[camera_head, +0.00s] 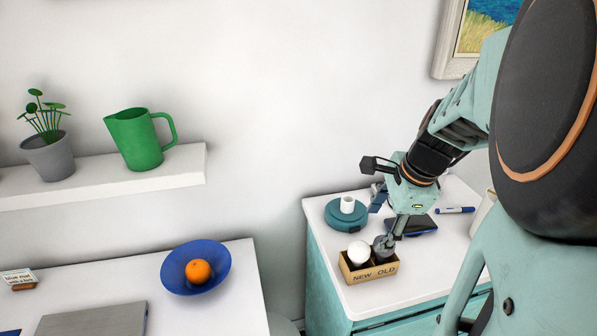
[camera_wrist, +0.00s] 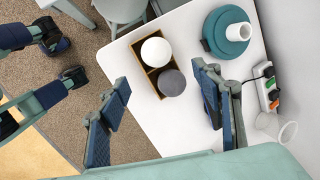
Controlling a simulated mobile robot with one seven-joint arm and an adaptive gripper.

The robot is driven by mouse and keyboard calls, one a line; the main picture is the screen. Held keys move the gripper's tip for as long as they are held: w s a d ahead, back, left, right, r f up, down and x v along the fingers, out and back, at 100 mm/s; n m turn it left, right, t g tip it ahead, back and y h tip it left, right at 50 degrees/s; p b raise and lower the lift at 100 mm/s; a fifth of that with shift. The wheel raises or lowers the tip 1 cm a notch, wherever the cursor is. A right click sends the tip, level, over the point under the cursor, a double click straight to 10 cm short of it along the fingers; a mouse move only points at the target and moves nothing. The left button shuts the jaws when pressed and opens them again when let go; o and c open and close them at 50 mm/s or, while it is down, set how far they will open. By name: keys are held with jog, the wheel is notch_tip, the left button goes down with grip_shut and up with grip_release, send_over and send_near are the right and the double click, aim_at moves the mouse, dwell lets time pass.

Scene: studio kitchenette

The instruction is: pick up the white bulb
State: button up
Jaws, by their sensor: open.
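The white bulb (camera_head: 358,250) sits in the left compartment, marked NEW, of a small tan box (camera_head: 370,275) on the white cabinet top. A dark grey bulb (camera_head: 379,250) sits beside it in the compartment marked OLD. In the wrist view the white bulb (camera_wrist: 156,51) is ahead of the fingertips, and the grey bulb (camera_wrist: 171,83) lies nearer, between the lines of the fingers. My gripper (camera_wrist: 162,80) is open and empty. In the head view my gripper (camera_head: 390,240) is above the box at its right side, partly hiding the grey bulb.
A teal round base with a white socket (camera_head: 347,213) stands behind the box. A dark blue flat object (camera_head: 412,226) and a marker (camera_head: 455,210) lie to the right. The wrist view shows a power strip (camera_wrist: 268,88) and a clear glass (camera_wrist: 288,133). The cabinet top in front is bare.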

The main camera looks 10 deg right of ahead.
aim_at(363, 246)
jog(key=x, duration=1.1)
jog(key=shift+s+a, duration=0.2)
jog(key=shift+a, duration=0.2)
jog(key=c, duration=1.3)
